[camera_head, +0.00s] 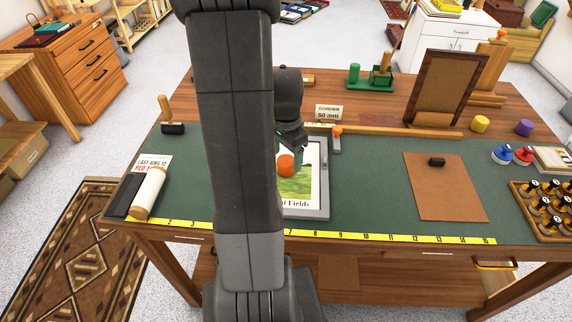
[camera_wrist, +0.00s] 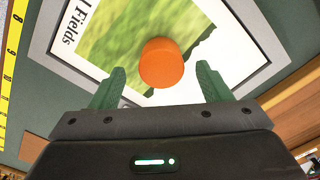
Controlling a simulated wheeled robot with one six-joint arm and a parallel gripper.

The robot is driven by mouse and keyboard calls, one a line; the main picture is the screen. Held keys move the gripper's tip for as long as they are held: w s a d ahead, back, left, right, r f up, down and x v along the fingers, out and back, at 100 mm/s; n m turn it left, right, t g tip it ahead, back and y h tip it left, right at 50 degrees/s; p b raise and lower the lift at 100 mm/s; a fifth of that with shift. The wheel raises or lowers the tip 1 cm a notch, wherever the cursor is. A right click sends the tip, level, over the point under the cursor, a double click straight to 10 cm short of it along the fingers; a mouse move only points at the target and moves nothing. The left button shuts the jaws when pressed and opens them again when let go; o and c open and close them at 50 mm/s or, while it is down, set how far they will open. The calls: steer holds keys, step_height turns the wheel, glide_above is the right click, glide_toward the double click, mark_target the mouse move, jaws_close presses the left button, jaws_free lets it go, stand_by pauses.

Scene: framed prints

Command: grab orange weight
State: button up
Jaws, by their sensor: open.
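The orange weight (camera_head: 286,165) is a short cylinder standing on a framed print (camera_head: 314,206) on the green mat. My gripper (camera_head: 292,150) is just behind and above the weight in the head view. In the wrist view my gripper (camera_wrist: 158,85) has its two green fingers apart, with nothing between them. The print has a green picture and the word "Fields". My arm hides the print's left part in the head view.
A yellow ruler (camera_head: 340,236) runs along the table's front edge. A brown upright frame (camera_head: 437,88) stands behind. A white roll (camera_head: 147,192) lies left.

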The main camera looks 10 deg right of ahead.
mark_target(286, 160)
steer(key=shift+w+f, duration=0.1)
steer(key=shift+f, duration=1.45)
steer(key=c, duration=1.5)
